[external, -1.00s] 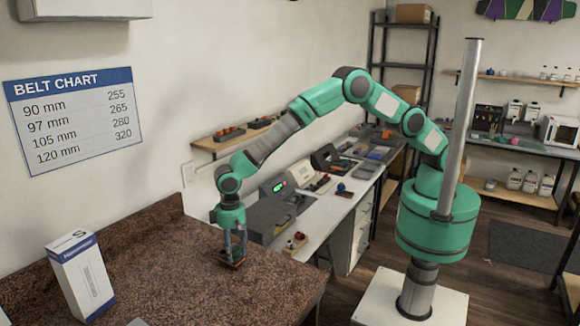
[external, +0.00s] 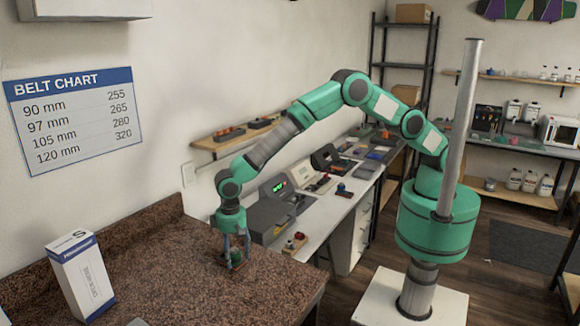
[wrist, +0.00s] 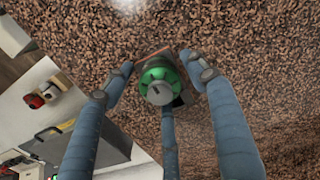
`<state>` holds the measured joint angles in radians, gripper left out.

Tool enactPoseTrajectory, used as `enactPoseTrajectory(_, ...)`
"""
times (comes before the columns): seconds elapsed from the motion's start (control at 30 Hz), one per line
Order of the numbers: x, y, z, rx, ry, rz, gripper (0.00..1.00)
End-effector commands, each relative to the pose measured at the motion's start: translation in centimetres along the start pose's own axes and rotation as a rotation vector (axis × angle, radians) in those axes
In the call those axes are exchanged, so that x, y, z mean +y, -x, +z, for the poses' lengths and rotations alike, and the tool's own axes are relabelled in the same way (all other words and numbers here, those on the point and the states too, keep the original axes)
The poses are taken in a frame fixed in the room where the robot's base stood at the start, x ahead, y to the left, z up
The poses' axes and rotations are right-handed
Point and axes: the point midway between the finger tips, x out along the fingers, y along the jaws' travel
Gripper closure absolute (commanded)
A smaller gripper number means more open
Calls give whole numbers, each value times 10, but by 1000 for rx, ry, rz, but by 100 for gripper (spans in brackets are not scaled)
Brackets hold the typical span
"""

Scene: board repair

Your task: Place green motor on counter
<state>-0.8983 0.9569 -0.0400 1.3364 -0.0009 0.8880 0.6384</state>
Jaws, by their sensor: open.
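The green motor (wrist: 158,75) stands on the brown speckled counter (wrist: 245,50), with its round grey end toward the wrist camera. It also shows small in the external view (external: 236,257), between the fingers. My gripper (wrist: 165,85) is open, its blue fingers spread around the motor with gaps visible beside it. In the external view my gripper (external: 235,262) points down with its fingertips close to the counter (external: 180,275). The motor's base is partly hidden by its own body and a finger.
A white and blue box (external: 82,277) stands on the counter at the left. A white workbench (external: 322,222) with a grey machine (external: 272,215) and small parts lies beyond the counter's right edge. The counter around the gripper is clear.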

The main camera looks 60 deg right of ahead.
Motion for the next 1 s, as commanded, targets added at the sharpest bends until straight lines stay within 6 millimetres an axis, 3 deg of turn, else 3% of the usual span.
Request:
enactPoseTrajectory(0.33, 0, 21, -1, 2, 0, -1, 43)
enactPoseTrajectory(0.8, 0, 95, 0, 1, 0, -1, 43)
enactPoseTrajectory(1.0, 0, 116, 0, 1, 0, 0, 43)
